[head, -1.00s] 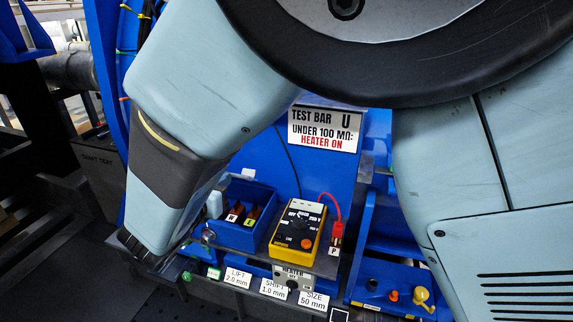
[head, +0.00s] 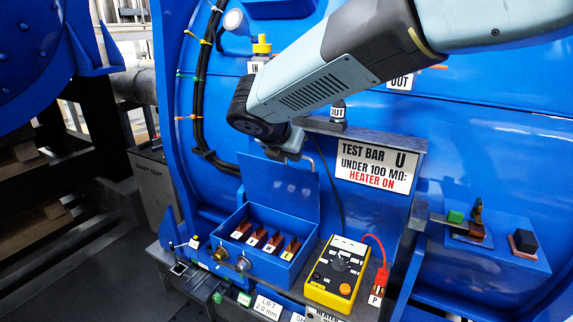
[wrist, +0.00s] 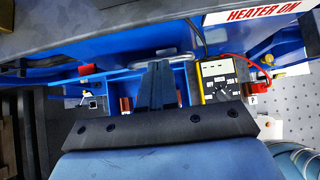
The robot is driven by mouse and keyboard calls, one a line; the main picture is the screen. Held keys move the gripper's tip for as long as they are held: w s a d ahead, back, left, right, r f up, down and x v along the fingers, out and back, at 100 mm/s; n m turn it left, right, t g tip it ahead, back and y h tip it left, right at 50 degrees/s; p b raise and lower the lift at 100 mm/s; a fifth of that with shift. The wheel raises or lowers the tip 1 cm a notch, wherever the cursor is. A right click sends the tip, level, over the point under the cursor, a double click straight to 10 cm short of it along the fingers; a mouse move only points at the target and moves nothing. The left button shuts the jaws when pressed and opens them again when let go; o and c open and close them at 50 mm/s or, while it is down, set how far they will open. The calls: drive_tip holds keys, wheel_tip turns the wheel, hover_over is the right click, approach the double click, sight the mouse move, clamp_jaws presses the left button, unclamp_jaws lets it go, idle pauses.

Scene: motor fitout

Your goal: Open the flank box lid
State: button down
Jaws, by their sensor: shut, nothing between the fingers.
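The flank box (head: 262,262) is a blue open-topped box on the bench, with a row of labelled copper terminals (head: 268,240) inside. Its blue lid (head: 280,188) stands raised at the back of the box, so the inside is exposed. A grey bent rod (head: 320,165), perhaps the lid's handle, shows at the lid's upper right. My gripper (head: 288,156) is at the lid's top edge; whether it touches cannot be told.
A yellow meter (head: 338,274) with a red lead and red plug (head: 380,284) stands right of the box. A test bar sign (head: 374,165) hangs behind it under a grey ledge. Black cables (head: 198,95) run down the left. Label cards (head: 267,307) line the bench front.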

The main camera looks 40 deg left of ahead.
drive_tip(key=shift+w+a+r, duration=0.15)
drive_tip(key=shift+w+a, duration=0.05)
drive_tip(key=shift+w, duration=0.4)
drive_tip(key=shift+w+a+r, duration=0.1)
drive_tip(key=shift+w+a, duration=0.1)
drive_tip(key=shift+w, duration=0.5)
drive_tip(key=s+f+v, duration=0.1)
drive_tip(key=v, duration=1.2)
drive_tip(key=shift+d, duration=0.15)
